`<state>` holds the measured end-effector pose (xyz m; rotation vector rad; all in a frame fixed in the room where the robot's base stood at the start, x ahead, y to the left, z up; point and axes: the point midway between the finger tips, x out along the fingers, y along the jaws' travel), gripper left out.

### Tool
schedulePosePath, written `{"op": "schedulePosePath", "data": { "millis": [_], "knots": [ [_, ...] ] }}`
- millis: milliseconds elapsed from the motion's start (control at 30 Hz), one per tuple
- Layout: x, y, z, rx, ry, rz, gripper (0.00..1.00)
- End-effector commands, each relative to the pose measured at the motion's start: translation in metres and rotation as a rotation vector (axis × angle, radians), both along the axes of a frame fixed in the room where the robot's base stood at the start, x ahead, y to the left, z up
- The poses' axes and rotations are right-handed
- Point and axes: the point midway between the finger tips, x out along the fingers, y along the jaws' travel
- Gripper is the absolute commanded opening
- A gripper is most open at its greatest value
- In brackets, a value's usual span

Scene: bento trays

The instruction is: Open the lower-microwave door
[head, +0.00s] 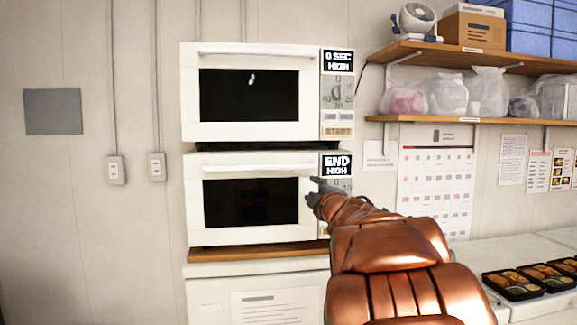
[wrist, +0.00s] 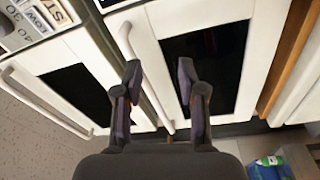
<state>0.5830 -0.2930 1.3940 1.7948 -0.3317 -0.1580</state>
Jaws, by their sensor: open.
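The lower microwave (head: 258,240) is white with a dark window, and its door looks shut. Its display reads END HIGH. A white bar handle (head: 250,171) runs along the top of the door. My gripper (head: 316,191) is at the right end of this door, by the handle and control panel. In the wrist view my gripper (wrist: 160,70) is open and empty. The lower door's handle (wrist: 143,72) passes between its fingers in the picture, close to the left finger; I cannot tell whether they touch. My arm hides part of the lower control panel.
The upper microwave (head: 250,133) sits directly above, door shut, showing 0 SEC HIGH. A wooden board (head: 257,252) lies under the lower one. Shelves (head: 460,121) with bags and boxes are at right, above a counter with bento trays (head: 512,285).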

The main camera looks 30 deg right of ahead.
Motion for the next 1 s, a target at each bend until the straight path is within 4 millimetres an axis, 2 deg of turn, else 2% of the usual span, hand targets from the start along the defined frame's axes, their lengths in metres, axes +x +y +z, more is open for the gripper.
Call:
{"op": "schedulePosePath", "data": {
  "millis": [33,100,333,667,1000],
  "knots": [
    [0.003,-0.003,0.011,-0.063,-0.014,0.036,0.40],
    [0.009,0.002,0.021,-0.146,-0.030,0.099,0.40],
    [0.014,0.015,0.035,-0.312,-0.054,0.238,0.40],
    [0.025,0.020,0.039,-0.342,-0.060,0.272,0.40],
    [0.066,0.021,0.047,-0.340,-0.061,0.272,0.40]
  ]
}}
